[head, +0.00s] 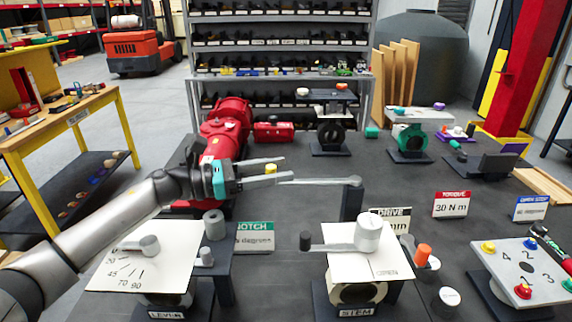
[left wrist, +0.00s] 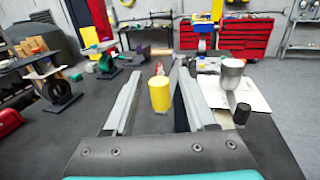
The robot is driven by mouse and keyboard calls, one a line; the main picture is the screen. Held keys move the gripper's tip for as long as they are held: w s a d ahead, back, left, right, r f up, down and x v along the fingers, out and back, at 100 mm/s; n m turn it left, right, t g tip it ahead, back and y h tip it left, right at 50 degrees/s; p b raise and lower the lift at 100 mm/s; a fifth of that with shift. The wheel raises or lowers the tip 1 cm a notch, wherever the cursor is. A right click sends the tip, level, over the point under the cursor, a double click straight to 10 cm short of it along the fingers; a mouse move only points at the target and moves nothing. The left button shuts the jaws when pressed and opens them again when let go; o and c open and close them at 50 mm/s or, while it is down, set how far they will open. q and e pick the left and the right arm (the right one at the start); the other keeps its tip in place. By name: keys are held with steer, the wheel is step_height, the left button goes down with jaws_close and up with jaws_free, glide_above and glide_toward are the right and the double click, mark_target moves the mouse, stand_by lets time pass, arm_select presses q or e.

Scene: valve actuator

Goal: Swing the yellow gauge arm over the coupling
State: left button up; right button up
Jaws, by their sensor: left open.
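The gauge arm is a thin grey bar (head: 320,182) that reaches left from a dark post (head: 352,202). Its yellow knob (head: 271,168) stands at the left end, near my left gripper (head: 281,170). In the left wrist view the yellow knob (left wrist: 159,94) stands between the two open fingers (left wrist: 160,88), with gaps on both sides. A pale cylindrical hub (head: 368,232), perhaps the coupling, sits on the STEM stand (head: 385,265), in front of the post. The gauge arm points away from this hub. My right gripper is not in view.
The LEVER stand (head: 178,300) with a dial plate is at front left. A NOTCH sign (head: 254,238) stands between the two front stands. A numbered panel (head: 525,262) with coloured knobs is at right. A red machine (head: 226,128) is behind my left arm.

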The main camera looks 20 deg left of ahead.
arm_select(q)
steer(key=shift+x, duration=1.15)
jaws_close()
stand_by(0.7)
